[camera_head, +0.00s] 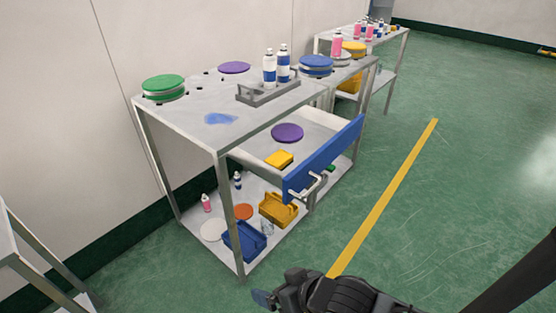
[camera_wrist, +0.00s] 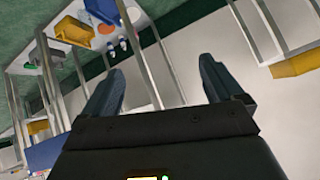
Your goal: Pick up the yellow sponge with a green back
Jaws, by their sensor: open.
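A yellow block (camera_head: 279,159), which looks like the sponge, lies in the open drawer of the metal table, beside a purple disc. Its green back cannot be made out from here. My gripper (camera_head: 264,299) is at the bottom of the head view, in front of the table and well apart from the drawer; only part of it shows. In the wrist view my gripper (camera_wrist: 160,84) is open, with nothing between its two dark blue fingers. I cannot identify the sponge in the wrist view.
The drawer's blue front (camera_head: 325,160) with a metal handle juts out. The tabletop (camera_head: 215,98) bears discs, a blue patch and a grey holder with bottles. A yellow bin (camera_head: 278,209) and blue bin (camera_head: 244,241) stand on the lower shelf. The green floor at right is clear.

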